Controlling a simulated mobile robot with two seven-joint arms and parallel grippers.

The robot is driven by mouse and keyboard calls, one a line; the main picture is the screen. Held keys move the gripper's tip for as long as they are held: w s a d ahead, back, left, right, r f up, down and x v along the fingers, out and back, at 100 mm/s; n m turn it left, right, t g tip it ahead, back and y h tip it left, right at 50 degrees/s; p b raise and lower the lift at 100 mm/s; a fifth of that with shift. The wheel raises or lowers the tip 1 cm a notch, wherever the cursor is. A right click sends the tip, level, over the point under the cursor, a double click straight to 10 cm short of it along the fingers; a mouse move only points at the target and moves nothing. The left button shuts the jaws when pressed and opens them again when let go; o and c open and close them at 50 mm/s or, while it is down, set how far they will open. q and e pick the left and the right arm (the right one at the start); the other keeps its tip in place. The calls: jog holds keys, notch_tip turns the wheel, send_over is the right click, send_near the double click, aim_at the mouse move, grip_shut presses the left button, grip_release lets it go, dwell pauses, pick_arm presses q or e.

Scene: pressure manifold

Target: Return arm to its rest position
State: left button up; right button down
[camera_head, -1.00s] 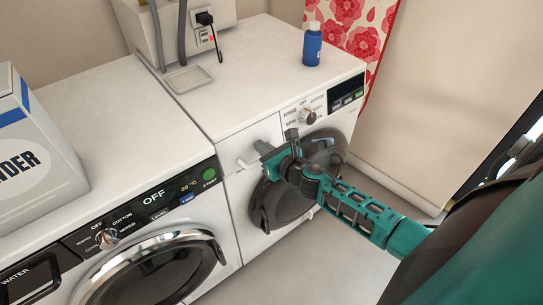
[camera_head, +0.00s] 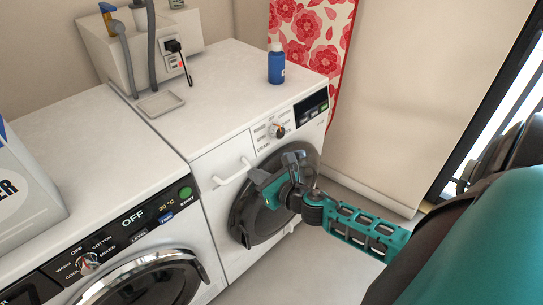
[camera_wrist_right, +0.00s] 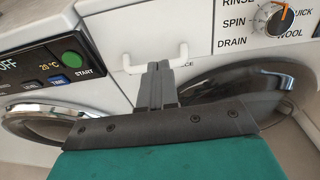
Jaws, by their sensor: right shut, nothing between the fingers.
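My right arm, with a teal perforated forearm, comes in from the right in the head view. Its right gripper (camera_head: 258,176) is in front of the right-hand washing machine (camera_head: 215,152), partly over its dark round door (camera_head: 246,222). The right wrist view shows the two grey fingers (camera_wrist_right: 155,84) pressed together with nothing between them. A white handle (camera_head: 232,172) on the machine's front is close to the fingertips in the head view. In the wrist view it (camera_wrist_right: 155,63) lies just beyond the fingers; contact cannot be told. My left gripper is not in view.
A second washer (camera_head: 60,125) stands at the left, with a detergent box (camera_head: 30,195) on top. A blue bottle (camera_head: 276,65) and a small tray (camera_head: 162,103) are on the right machine. Clear floor (camera_head: 310,262) lies in front of it.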

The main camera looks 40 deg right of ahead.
jog(key=shift+v, duration=2.55)
jog(key=shift+a, duration=0.1)
jog(key=s+a+f+m+g, duration=0.2)
jog(key=s+a+m, duration=0.3)
jog(key=m, duration=1.2)
jog(key=s+a+f+m+g, duration=0.2)
jog(key=s+a+f+m, duration=0.2)
jog(key=a+m, duration=0.5)
jog(key=s+m, duration=0.2)
jog(key=m, duration=0.6)
jog(key=shift+a+f+y, duration=0.25)
jog(key=shift+f+y, duration=0.05)
jog(key=shift+f, duration=0.1)
jog(key=shift+s, duration=0.15)
